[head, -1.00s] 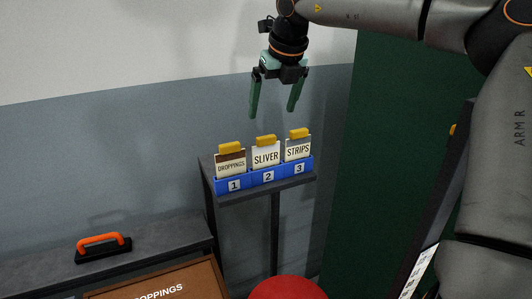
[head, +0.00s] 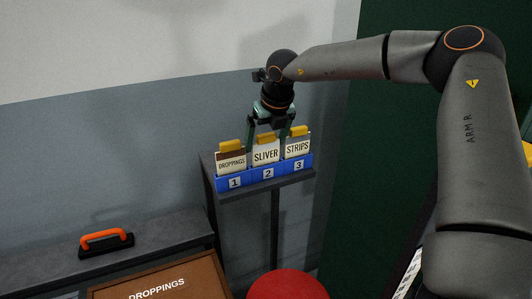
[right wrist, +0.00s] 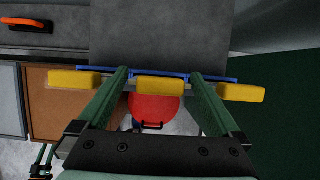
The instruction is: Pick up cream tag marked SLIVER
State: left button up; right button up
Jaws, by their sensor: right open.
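The cream tag marked SLIVER (head: 266,156) stands upright in the middle slot, numbered 2, of a blue rack (head: 252,181). Its yellow top grip (head: 265,138) also shows in the right wrist view (right wrist: 160,86), between the fingers. My right gripper (head: 267,143) is open and points down at the SLIVER tag, one finger on each side of its yellow grip. Whether the fingers touch it I cannot tell. My left gripper is not in the head view.
The DROPPINGS tag (head: 231,163) stands left of it in slot 1 and the STRIPS tag (head: 297,147) right in slot 3, both close to the fingers. The rack is on a small dark stand (head: 250,197). A red round top (head: 287,286) is below. An orange handle (head: 105,236) lies left.

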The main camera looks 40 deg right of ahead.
jog(key=shift+c, duration=0.2)
jog(key=c, duration=1)
jog(key=shift+o, duration=0.2)
